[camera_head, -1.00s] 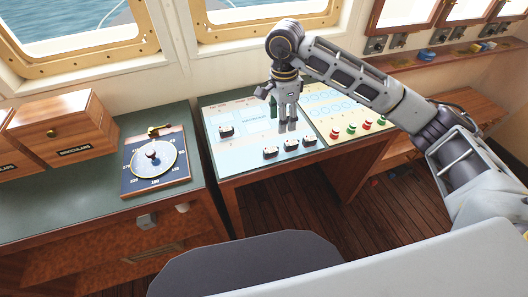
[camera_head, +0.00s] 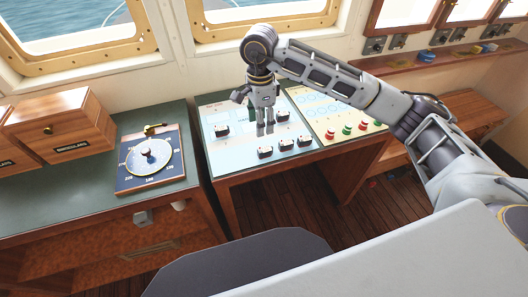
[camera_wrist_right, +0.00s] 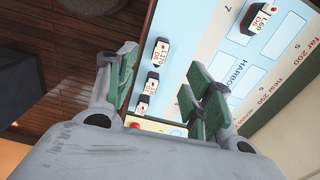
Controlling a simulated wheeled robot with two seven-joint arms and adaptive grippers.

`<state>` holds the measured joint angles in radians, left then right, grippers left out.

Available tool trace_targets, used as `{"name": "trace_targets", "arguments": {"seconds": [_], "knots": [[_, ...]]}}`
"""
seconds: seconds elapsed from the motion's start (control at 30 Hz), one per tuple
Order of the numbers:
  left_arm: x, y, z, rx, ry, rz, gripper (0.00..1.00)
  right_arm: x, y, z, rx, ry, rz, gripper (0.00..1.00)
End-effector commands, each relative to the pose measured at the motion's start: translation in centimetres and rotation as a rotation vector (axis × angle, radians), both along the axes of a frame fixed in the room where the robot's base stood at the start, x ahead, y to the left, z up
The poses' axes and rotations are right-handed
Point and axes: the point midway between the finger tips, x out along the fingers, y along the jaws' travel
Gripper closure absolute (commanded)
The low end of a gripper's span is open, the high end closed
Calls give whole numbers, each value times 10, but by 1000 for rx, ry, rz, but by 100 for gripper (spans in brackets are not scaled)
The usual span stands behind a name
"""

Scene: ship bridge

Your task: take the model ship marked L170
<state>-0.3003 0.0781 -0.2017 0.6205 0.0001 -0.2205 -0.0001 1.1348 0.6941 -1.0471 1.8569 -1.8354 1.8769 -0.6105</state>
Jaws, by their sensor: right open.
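The model ship marked L170 (camera_wrist_right: 161,52) is a small dark block with a white label, seen between the open fingers toward the top of the right wrist view. In the head view it appears to be the leftmost ship (camera_head: 265,152) of the front row on the chart table (camera_head: 236,160). My right gripper (camera_head: 265,129) points down above the chart, just behind that ship, open and empty. Its green-padded fingers also show in the right wrist view (camera_wrist_right: 165,90). My left gripper is not in view.
Two similar ships (camera_head: 286,145) (camera_head: 304,142) stand to the right in the same row. Farther back are a ship marked L60 (camera_wrist_right: 263,20) and another ship (camera_head: 282,115). A panel with red and green buttons (camera_head: 346,130) adjoins on the right. A round dial (camera_head: 149,160) lies left.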

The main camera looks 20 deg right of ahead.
Motion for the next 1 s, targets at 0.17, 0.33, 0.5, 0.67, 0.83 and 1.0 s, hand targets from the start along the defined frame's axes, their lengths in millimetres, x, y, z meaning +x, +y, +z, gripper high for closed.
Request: {"name": "trace_targets", "arguments": {"seconds": [0.17, 0.33, 0.5, 0.67, 0.83, 1.0], "knots": [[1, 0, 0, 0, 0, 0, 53, 0, 0, 0, 0, 0, -1, 48], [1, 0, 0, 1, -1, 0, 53, 0, 0, -1, -1, 1, -1, 48], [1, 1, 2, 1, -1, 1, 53, 0, 0, -12, -2, 3, -2, 48], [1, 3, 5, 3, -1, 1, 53, -1, 0, -30, -2, 4, -2, 48], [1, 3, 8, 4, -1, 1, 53, 0, 0, -52, -1, 3, -1, 48], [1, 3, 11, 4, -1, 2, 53, 0, 0, -73, -1, 2, -2, 48]]}}
